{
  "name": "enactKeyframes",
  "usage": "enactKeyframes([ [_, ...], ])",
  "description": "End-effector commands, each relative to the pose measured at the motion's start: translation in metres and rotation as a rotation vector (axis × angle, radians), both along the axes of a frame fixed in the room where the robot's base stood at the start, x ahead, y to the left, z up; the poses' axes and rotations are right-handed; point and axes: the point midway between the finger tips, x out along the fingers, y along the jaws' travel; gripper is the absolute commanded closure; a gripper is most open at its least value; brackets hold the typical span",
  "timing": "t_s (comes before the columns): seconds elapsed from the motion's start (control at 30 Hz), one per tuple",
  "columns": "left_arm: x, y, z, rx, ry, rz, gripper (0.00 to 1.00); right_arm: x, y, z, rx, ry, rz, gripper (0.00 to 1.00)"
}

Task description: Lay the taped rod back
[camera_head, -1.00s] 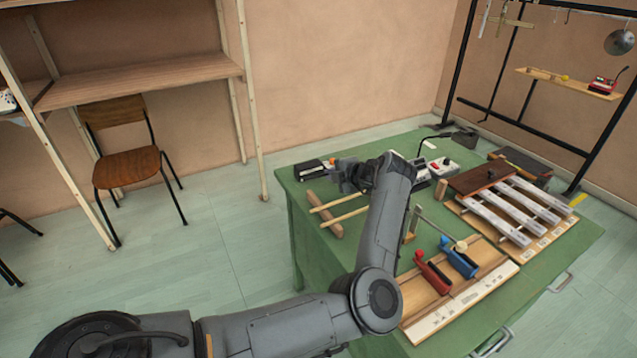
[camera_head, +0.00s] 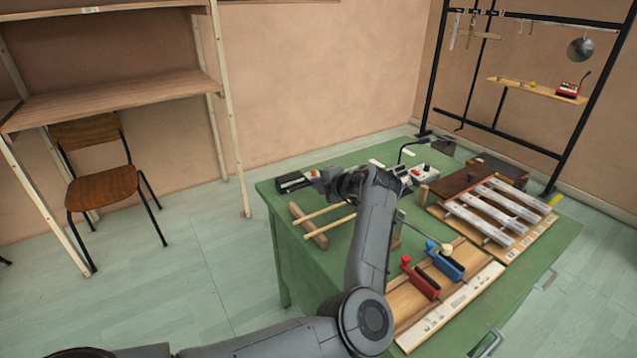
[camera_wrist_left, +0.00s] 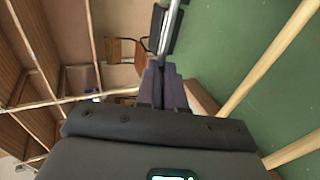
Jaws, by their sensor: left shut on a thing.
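My left gripper (camera_head: 325,181) is low over the far left of the green table (camera_head: 375,157). It is close to a small black box (camera_head: 292,183). In the left wrist view its dark fingers (camera_wrist_left: 162,82) are shut on a thin silvery rod (camera_wrist_left: 174,28), which runs away past the tips beside a dark object. I cannot make out tape on it. My arm hides most of the grip in the head view, so I cannot tell whether the rod touches the table. My right gripper is not in view.
Two pale wooden sticks (camera_head: 326,212) rest across a brown wooden bar (camera_head: 308,226) just in front of the gripper. Red and blue handled blocks (camera_head: 424,282), a pale-ended mallet (camera_head: 445,249) and metal bars (camera_head: 494,211) stand right of my arm.

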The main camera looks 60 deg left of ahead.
Motion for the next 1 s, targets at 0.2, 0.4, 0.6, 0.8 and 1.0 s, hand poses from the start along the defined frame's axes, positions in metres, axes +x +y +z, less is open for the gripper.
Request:
enactKeyframes([
  [0.2,0.000,0.000,-0.020,0.000,0.001,0.000,1.00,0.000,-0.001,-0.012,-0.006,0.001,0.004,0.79],
  [0.4,0.000,0.000,-0.039,0.001,0.000,0.000,1.00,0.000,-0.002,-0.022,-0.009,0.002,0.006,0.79],
  [0.6,0.000,0.000,-0.054,0.000,0.001,0.000,1.00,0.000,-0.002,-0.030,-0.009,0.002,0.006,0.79],
  [0.8,0.000,0.000,-0.060,0.001,0.000,0.000,1.00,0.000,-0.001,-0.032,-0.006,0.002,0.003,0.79],
  [1.0,0.000,0.000,-0.059,0.001,0.000,0.000,1.00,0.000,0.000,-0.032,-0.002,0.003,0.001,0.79],
])
